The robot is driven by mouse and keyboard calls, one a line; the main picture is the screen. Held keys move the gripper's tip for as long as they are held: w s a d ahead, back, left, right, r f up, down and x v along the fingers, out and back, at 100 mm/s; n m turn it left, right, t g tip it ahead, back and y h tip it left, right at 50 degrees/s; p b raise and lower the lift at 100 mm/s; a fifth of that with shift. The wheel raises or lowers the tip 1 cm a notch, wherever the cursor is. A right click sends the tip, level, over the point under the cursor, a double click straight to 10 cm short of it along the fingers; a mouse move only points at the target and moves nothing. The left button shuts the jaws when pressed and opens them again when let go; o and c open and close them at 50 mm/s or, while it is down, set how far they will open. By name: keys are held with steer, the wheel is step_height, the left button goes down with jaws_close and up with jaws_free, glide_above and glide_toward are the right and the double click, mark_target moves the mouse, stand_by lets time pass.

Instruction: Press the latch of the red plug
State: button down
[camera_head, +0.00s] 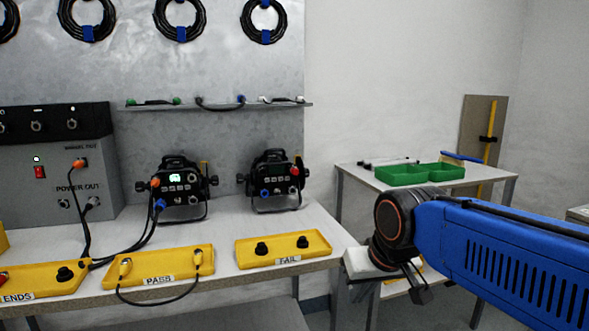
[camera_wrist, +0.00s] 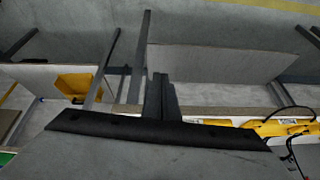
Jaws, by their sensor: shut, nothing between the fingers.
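A small red part (camera_head: 294,171) shows on the upper right of the right-hand par can (camera_head: 272,183). It looks like the red plug, but its latch is too small to make out. Another red bit (camera_head: 3,275) shows at the picture's left edge in the ENDS tray (camera_head: 40,284). My gripper (camera_head: 418,290) hangs in front of the bench's right end, well to the right of both red parts. In the wrist view its fingers (camera_wrist: 160,95) are together and empty. No red plug shows in the wrist view.
The bench carries a PASS tray (camera_head: 150,268) with a cable, a FAIL tray (camera_head: 284,249) with two black pieces, a left par can (camera_head: 178,187) with plugged cables, and a grey power box (camera_head: 45,150).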

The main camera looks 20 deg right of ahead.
steer(key=w+r+m+t, duration=0.1)
steer(key=w+r+m, duration=0.1)
steer(key=w+r, duration=0.7)
steer(key=w+r+m+t, duration=0.1)
steer(key=w+r, duration=0.8)
steer(key=w, duration=1.3)
steer(key=w+r+m+t+y, duration=0.1)
steer(key=w+r+m, duration=0.2)
steer(key=w+r, duration=0.6)
steer(key=w+d, duration=0.1)
steer(key=w, duration=0.6)
steer(key=shift+w+r+m+t, duration=0.3)
steer(key=shift+r+t, duration=0.05)
steer(key=shift+t, duration=0.05)
glide_above(296, 169)
steer(key=shift+w+f, duration=0.1)
steer(key=shift+f, duration=4.3)
steer(key=shift+f, duration=0.15)
steer(key=shift+f, duration=0.3)
steer(key=shift+f, duration=0.35)
steer(key=shift+r, duration=0.8)
